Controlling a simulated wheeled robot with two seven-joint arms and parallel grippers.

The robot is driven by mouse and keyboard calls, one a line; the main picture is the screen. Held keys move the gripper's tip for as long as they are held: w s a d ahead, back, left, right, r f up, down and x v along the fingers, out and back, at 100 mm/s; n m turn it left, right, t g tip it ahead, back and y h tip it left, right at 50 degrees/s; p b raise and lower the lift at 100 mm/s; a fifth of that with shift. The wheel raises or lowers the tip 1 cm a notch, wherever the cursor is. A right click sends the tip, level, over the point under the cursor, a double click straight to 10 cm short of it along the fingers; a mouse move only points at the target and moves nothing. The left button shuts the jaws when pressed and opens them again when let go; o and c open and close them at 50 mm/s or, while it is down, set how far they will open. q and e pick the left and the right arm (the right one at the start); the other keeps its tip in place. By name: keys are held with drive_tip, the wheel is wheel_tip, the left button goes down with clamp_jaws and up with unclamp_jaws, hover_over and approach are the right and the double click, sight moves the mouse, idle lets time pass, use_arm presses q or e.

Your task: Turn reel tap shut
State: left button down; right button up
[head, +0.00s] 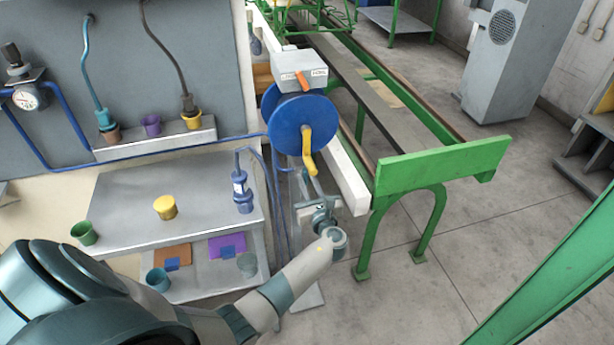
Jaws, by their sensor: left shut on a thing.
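The reel is a blue disc (303,125) with a yellow crank handle (307,150) on its face. Above it is a pale grey box (297,68) with small labels at its front. An orange lever (304,80), seemingly the reel tap, slants across the box front between the labels. The labels are too small to read surely. My left gripper (309,175) reaches up from below and is shut on the lower end of the yellow crank handle, below and apart from the orange lever. My right gripper is out of view.
A green-legged rail bench (443,166) stands right of the reel. A grey shelf (125,200) at left carries a yellow cup (165,207), a green cup (84,232) and a blue bottle-like fitting (241,190). Blue hoses hang beside the reel.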

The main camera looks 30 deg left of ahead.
use_arm(q)
drive_tip(key=shift+m, duration=0.3)
drive_tip(key=c, duration=1.9)
unclamp_jaws()
drive_tip(key=shift+o, duration=0.2)
drive_tip(key=b+v, duration=0.4)
drive_tip(key=v, duration=1.3)
drive_tip(key=shift+s, duration=0.15)
